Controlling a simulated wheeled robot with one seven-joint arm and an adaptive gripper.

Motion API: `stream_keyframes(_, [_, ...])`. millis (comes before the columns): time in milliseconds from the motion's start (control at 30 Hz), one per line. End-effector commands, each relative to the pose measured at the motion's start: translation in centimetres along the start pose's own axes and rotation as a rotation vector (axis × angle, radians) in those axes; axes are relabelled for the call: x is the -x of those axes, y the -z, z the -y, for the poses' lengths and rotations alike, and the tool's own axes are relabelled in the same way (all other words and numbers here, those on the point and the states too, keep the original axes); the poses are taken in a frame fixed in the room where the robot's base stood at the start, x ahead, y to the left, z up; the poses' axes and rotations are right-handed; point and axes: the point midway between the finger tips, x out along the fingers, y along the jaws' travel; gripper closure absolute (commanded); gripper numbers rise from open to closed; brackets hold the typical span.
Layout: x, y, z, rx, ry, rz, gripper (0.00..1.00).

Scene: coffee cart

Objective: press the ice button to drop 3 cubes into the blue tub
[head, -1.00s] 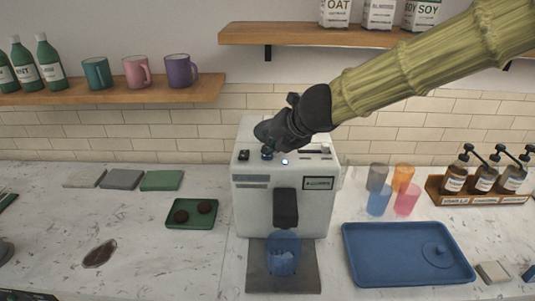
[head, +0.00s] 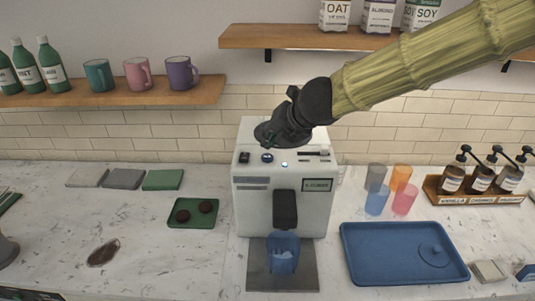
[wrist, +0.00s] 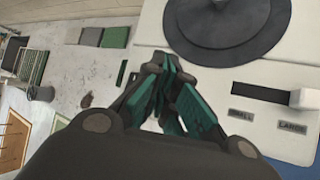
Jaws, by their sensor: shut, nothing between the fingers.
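The white ice machine (head: 255,205) stands on the counter. Its top front carries a dark switch (head: 244,157), a round blue button (head: 267,157), a small lit light (head: 285,164) and a slider (head: 315,153). My gripper (head: 268,145) is shut and empty, pointing down just above the blue button, with a small gap showing. The shut fingers also show in the wrist view (wrist: 160,68), where they hide the button. The translucent blue tub (head: 283,255) stands upright under the black spout (head: 285,208); I cannot tell whether cubes are in it.
The wrist view shows the slider (wrist: 300,98) with small and large labels, and a dark disc (wrist: 225,25) on the machine top. A blue tray (head: 365,270) and several cups (head: 377,200) stand right. A green tray (head: 195,219) lies left. Shelves hang behind.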

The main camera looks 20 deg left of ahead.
Motion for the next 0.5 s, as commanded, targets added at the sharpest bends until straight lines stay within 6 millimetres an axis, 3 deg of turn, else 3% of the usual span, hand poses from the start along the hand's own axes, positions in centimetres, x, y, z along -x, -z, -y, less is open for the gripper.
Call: stream_keyframes(500, [2.9, -2.1, -2.0, -0.001, 0.0, 0.0, 1.0])
